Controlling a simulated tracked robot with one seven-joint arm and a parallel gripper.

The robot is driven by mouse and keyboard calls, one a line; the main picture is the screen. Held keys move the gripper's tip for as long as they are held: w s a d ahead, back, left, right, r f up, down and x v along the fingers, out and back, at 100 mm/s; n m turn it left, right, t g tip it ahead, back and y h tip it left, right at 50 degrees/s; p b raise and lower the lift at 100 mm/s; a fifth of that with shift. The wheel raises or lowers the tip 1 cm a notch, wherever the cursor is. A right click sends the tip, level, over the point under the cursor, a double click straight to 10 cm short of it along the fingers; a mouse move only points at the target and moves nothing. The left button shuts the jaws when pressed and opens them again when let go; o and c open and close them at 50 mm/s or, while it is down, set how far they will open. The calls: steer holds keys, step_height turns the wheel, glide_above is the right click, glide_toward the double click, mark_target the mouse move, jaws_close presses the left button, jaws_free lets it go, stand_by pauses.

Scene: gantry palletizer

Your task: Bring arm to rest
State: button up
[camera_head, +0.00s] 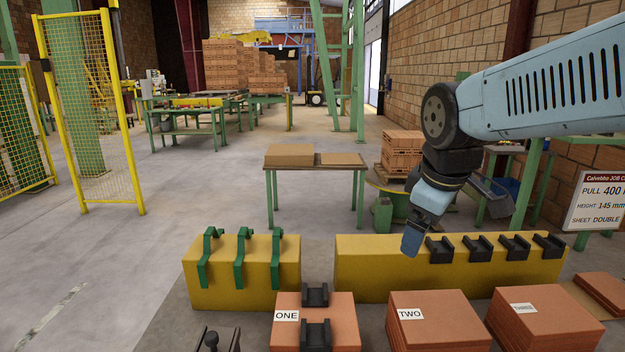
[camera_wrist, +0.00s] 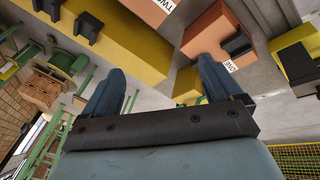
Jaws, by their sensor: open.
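My arm reaches in from the right edge in the head view. My gripper (camera_head: 411,243) hangs bent downward in the air in front of the long yellow block (camera_head: 385,262). In the wrist view my gripper (camera_wrist: 158,85) shows two blue fingers spread apart with nothing between them. Beyond the fingers are the long yellow block (camera_wrist: 122,40) and the orange stack labelled ONE (camera_wrist: 205,40). I see no contact between the gripper and anything.
Orange stacks ONE (camera_head: 340,318), TWO (camera_head: 436,310) and a third (camera_head: 548,330) stand in front. Black brackets sit on stack ONE and the long block. Green hooks (camera_head: 239,265) hang on the shorter yellow block (camera_head: 262,290). A green-legged table (camera_head: 342,167) stands behind. Floor at left is clear.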

steer(key=s+d+m+t, duration=0.1)
steer(key=s+d+m, duration=0.3)
steer(key=m, duration=0.5)
steer(key=shift+s+d+m, duration=0.35)
steer(key=shift+s+m, duration=0.05)
steer(key=shift+s, duration=0.5)
